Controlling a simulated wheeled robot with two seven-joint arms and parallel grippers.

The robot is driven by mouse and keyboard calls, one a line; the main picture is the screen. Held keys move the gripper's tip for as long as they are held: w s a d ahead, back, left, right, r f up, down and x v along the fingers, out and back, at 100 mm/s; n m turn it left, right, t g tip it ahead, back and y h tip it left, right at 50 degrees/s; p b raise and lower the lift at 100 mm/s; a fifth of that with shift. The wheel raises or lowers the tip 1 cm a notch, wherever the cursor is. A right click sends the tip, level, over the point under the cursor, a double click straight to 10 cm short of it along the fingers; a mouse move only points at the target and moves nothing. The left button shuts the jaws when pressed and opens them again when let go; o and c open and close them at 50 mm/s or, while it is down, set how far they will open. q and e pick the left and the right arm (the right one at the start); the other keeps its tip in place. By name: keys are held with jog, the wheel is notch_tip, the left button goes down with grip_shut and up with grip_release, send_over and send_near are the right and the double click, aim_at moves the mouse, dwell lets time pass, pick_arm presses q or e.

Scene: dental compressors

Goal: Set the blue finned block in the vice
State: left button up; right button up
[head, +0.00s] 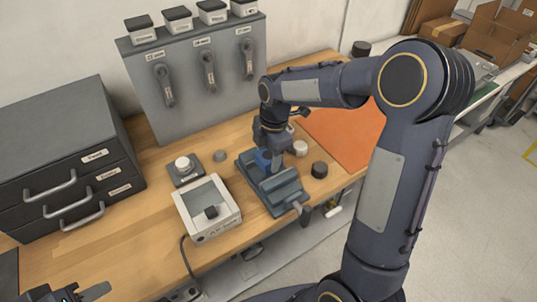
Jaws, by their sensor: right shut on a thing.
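The vice (283,194) is a blue-grey block with a handle at its front, standing on the wooden bench. My right gripper (271,163) points down over the rear part of the vice, shut on the blue finned block (262,157).
A white scale-like device (207,208) stands left of the vice, with a small dark plate and white knob (184,168) behind it. A black cylinder (319,170) and a white one (300,148) stand close right. An orange mat (345,130) lies behind. Grey drawers (65,160) fill the left.

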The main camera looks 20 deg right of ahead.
pick_arm(q)
jog(key=shift+f+b, duration=0.35)
pick_arm(e)
jog(key=shift+f, duration=0.45)
pick_arm(q)
jog(key=shift+f, duration=0.15)
pick_arm(e)
jog(key=shift+s+f, duration=0.1)
jog(key=shift+f, duration=0.15)
